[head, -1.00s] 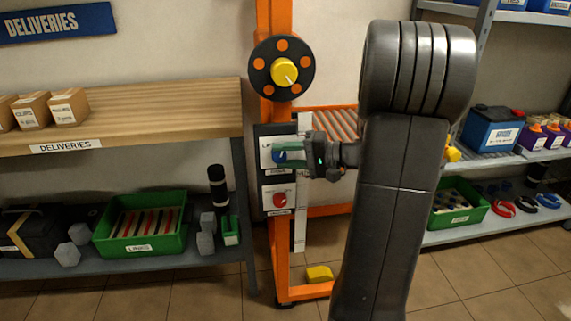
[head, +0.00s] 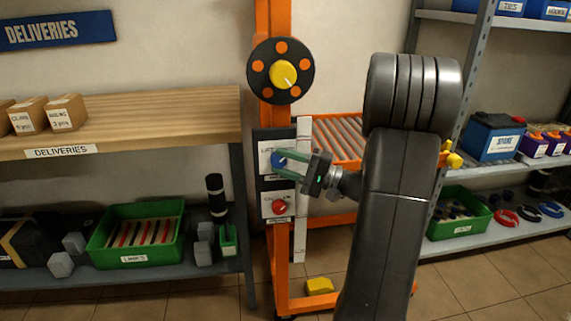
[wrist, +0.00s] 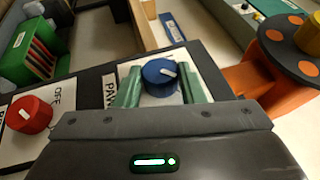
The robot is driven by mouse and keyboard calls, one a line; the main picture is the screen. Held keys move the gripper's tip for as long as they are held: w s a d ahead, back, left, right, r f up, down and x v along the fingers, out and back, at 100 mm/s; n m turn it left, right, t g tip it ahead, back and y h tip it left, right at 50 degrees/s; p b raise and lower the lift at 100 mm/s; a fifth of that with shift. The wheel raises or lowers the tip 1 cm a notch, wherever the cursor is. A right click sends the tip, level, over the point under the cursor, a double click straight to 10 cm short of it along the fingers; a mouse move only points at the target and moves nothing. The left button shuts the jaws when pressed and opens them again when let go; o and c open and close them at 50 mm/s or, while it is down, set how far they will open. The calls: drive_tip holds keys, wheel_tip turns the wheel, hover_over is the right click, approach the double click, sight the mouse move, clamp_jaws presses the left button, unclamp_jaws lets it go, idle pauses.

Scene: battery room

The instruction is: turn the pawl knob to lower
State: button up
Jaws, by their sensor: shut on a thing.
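The blue pawl knob (head: 279,157) sits on a white plate on the orange post, and its pointer is too small to read in the head view. In the wrist view the blue knob (wrist: 158,78) is between the two green fingers, with its white pointer mark toward the upper right. My gripper (head: 284,161) comes from the lower right and is shut on the knob. In the wrist view my gripper (wrist: 161,84) has a finger on each side of the knob. The plate's lettering is partly hidden by the fingers.
A red knob (head: 279,207) is just below on the same panel. A black wheel with a yellow hub (head: 283,73) is above. A wooden deliveries shelf (head: 120,118) stands left, a roller conveyor (head: 340,138) behind, and a grey rack (head: 505,165) right.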

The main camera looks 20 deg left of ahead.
drive_tip(key=o, duration=1)
drive_tip(key=shift+d, duration=0.1)
drive_tip(key=p+v, duration=0.2)
drive_tip(key=v, duration=1.1)
drive_tip(key=shift+w+d+f, duration=0.1)
drive_tip(key=shift+d, duration=0.2)
drive_tip(key=shift+a, duration=0.1)
drive_tip(key=b+x, duration=0.2)
drive_tip(key=x, duration=1.1)
drive_tip(key=shift+a, duration=0.35)
drive_tip(key=shift+d, duration=0.15)
